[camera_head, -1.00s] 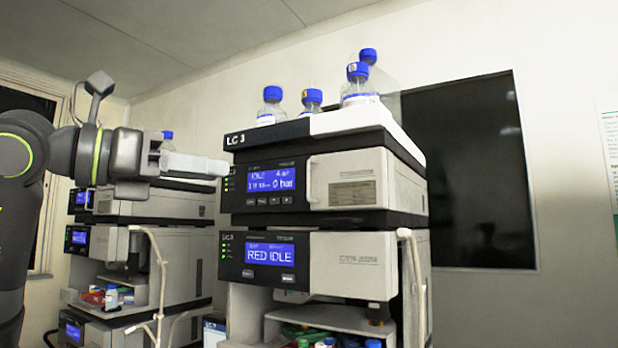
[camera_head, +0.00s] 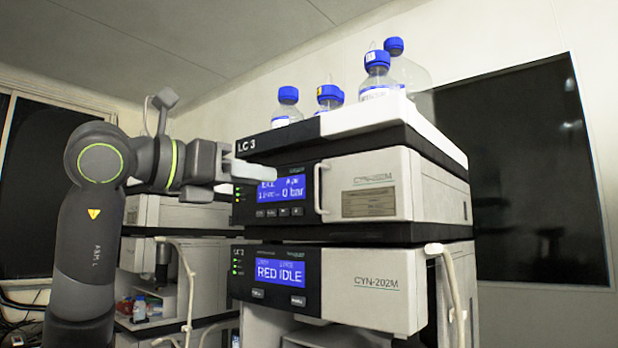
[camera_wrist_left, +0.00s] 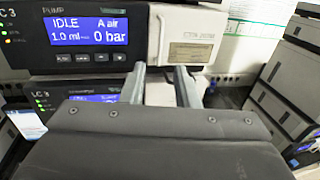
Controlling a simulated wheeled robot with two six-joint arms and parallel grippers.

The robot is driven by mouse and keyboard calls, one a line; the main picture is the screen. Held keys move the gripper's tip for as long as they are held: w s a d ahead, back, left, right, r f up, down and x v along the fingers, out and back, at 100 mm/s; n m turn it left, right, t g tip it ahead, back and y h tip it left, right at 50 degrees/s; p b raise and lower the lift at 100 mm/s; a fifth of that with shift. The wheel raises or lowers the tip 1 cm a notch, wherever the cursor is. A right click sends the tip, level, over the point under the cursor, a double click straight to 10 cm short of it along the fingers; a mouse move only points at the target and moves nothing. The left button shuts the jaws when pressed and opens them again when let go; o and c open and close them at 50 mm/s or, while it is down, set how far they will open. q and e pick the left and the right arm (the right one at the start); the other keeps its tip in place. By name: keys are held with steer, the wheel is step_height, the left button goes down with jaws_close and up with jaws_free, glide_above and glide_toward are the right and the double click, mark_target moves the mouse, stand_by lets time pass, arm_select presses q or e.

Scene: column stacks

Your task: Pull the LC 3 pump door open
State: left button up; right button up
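The LC 3 pump (camera_head: 279,190) is the upper module of the stack, with a dark front, a lit blue display and a pale right-hand panel. Its door (camera_head: 369,190) looks shut, with a thin pale vertical handle (camera_head: 319,188) at the panel's left edge. My left gripper (camera_head: 262,171) is in front of the pump's display, left of the handle in the head view. In the left wrist view its two fingers (camera_wrist_left: 161,88) are apart with nothing between them, pointing toward the handle (camera_wrist_left: 154,35). My right gripper is not in view.
Blue-capped bottles (camera_head: 376,75) stand in the tray on top of the stack. A second module (camera_head: 362,283) reading RED IDLE sits below the pump, with a pale tube (camera_head: 450,290) at its right. Another stack (camera_head: 150,258) stands behind my left arm.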

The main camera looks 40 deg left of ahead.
arm_select(q)
steer(key=p, duration=0.3)
glide_toward(357, 186)
steer(key=w+a, duration=0.4)
steer(key=shift+w+d+r, duration=0.1)
steer(key=shift+w+r, duration=0.15)
steer(key=shift+w, duration=0.35)
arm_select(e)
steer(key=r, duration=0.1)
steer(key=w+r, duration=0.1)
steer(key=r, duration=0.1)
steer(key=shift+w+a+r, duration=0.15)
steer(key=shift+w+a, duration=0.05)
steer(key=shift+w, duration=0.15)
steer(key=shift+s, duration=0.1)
arm_select(q)
jaws_close()
